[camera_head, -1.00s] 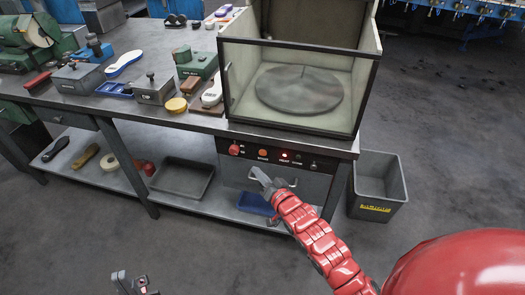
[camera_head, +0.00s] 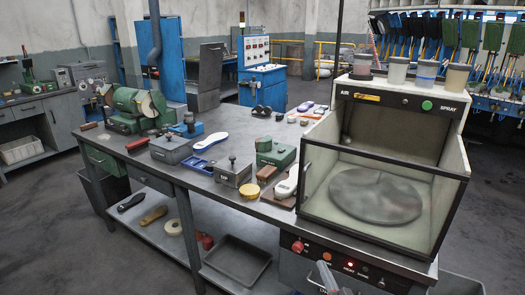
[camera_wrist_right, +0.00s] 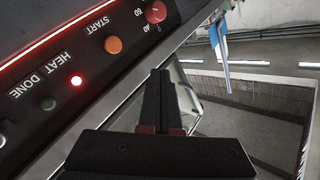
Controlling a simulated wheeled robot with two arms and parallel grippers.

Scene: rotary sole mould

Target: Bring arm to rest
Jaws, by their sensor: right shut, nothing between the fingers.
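My right gripper (camera_head: 328,276) shows at the bottom edge of the head view, in front of the control panel (camera_head: 352,268) of the spray booth bench. My left gripper is not in view.
The bench (camera_head: 212,190) holds a booth (camera_head: 458,190) with a round plate (camera_head: 375,195), several metal blocks, shoe soles and a green grinder (camera_head: 135,108). A lower shelf holds a dark tray (camera_head: 237,260). Grey floor (camera_head: 50,230) is clear at left.

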